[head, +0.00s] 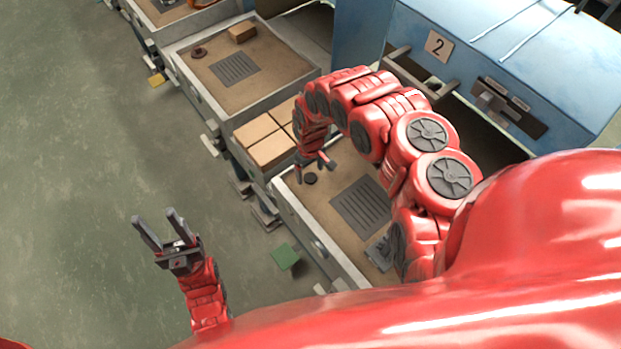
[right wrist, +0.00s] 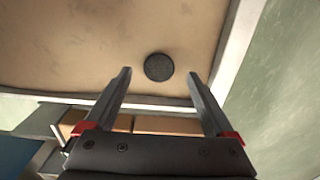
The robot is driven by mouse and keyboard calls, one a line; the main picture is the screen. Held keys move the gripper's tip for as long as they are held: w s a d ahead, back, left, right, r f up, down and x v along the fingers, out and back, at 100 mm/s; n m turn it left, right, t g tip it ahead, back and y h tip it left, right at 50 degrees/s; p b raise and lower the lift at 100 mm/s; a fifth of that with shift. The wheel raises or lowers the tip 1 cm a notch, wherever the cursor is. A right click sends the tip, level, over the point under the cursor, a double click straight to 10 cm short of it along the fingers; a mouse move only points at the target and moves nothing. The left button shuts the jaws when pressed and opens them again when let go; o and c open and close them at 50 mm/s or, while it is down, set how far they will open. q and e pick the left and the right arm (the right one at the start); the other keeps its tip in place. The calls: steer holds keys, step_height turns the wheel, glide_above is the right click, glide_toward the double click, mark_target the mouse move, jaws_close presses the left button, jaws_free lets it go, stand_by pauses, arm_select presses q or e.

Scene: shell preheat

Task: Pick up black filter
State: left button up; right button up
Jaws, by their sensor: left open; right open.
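The black filter is a small dark round disc (head: 310,178) lying flat on the brown surface of the nearest drawer, near its left corner. In the right wrist view the black filter (right wrist: 159,67) shows between and slightly beyond the fingertips. My right gripper (head: 315,168) is open just above and beside the filter, with nothing between its fingers; contact cannot be told. My left gripper (head: 154,217) is open and empty over the green floor, well left of the drawer.
The nearest drawer also has a dark slotted grate (head: 362,208) and a grey metal part (head: 379,252). Tan blocks (head: 268,143) fill a compartment behind it. A farther tray (head: 208,78) holds a reddish ring (head: 199,52) and a block (head: 242,33). A blue cabinet (head: 500,60) stands behind.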

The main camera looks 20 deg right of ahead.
steer(key=shift+w+f+p, duration=0.1)
steer(key=shift+f+p, duration=0.2)
steer(key=shift+f, duration=1.05)
jaws_close()
